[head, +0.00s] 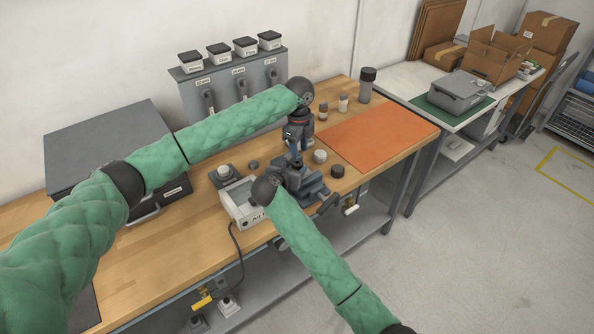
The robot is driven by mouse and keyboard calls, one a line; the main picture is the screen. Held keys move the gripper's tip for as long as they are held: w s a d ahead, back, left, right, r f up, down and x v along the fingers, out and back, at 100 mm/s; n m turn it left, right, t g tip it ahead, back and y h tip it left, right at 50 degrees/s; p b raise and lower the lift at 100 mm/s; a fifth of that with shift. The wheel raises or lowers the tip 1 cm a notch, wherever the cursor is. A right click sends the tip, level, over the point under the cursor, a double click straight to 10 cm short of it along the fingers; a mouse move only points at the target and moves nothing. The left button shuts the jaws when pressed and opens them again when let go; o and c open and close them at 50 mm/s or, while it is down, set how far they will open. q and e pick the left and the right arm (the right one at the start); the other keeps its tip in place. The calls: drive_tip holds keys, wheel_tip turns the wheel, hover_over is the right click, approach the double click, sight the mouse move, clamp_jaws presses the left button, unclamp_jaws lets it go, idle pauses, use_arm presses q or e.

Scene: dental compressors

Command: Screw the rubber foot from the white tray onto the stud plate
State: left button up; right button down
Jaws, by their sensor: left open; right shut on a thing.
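My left gripper (293,152) points straight down over a dark grey-blue vise-like fixture (312,188) near the front edge of the wooden bench. It is open, and its fingertips are small and hard to make out. My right arm comes in from the bottom. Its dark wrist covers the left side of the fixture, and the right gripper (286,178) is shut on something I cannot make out. I cannot make out the rubber foot or the stud plate.
A white-topped part (224,173), a small dark disc (253,164), a white round piece (320,156) and a dark round piece (338,171) stand around the fixture. An orange mat (378,135) lies clear to the right. A grey case (105,150) fills the left.

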use_arm(q)
drive_tip(key=n, duration=0.3)
drive_tip(key=d+n, duration=0.1)
drive_tip(key=n, duration=0.2)
drive_tip(key=shift+d+r, duration=0.1)
drive_tip(key=shift+r, duration=0.1)
drive_tip(key=n, duration=0.4)
drive_tip(key=shift+w+r, duration=0.15)
drive_tip(key=shift+r, duration=0.1)
drive_tip(key=n, duration=0.6)
drive_tip(key=shift+w+a+r, duration=0.25)
drive_tip(key=shift+a+r, duration=0.1)
drive_tip(key=shift+a, duration=0.05)
drive_tip(key=n, duration=0.4)
drive_tip(key=shift+a, duration=0.2)
drive_tip(key=n, duration=0.4)
drive_tip(key=shift+w+a+t, duration=0.1)
drive_tip(key=shift+t, duration=0.2)
drive_tip(key=n, duration=0.4)
drive_tip(key=shift+a, duration=0.1)
drive_tip(key=shift+n, duration=1.8)
